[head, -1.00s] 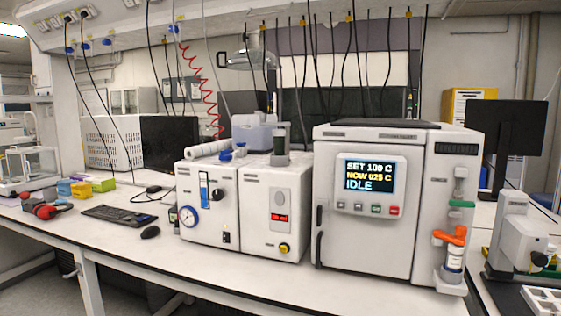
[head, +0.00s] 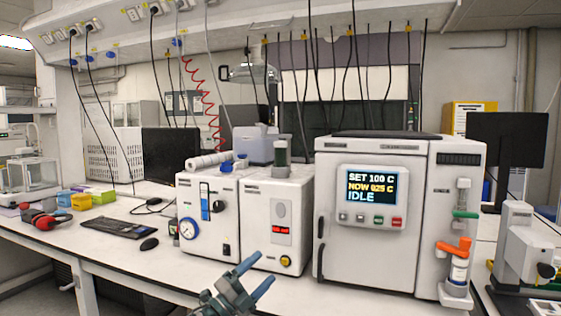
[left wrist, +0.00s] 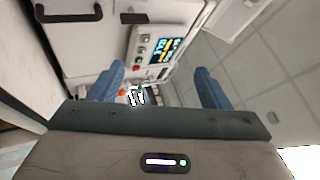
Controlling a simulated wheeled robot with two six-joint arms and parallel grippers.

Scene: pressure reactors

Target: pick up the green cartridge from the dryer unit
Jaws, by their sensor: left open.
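The green cartridge (head: 280,153) is a small dark green cylinder with a lighter cap. It stands upright on top of the white dryer unit (head: 258,220), the box with a red readout and a yellow-ringed button. Its lower end sits in a pale holder. My left gripper (head: 264,269) is open and empty, with blue fingers, low in front of the dryer unit and well below the cartridge. In the left wrist view, its two fingers (left wrist: 158,84) are spread apart with nothing between them. The cartridge cannot be made out there. My right gripper is not in view.
A large white reactor (head: 370,240) with a display stands right of the dryer unit. A box with a gauge (head: 205,220) stands on its left. A pale container (head: 255,145) is behind the cartridge. A mouse (head: 149,244) and keyboard (head: 117,228) lie left.

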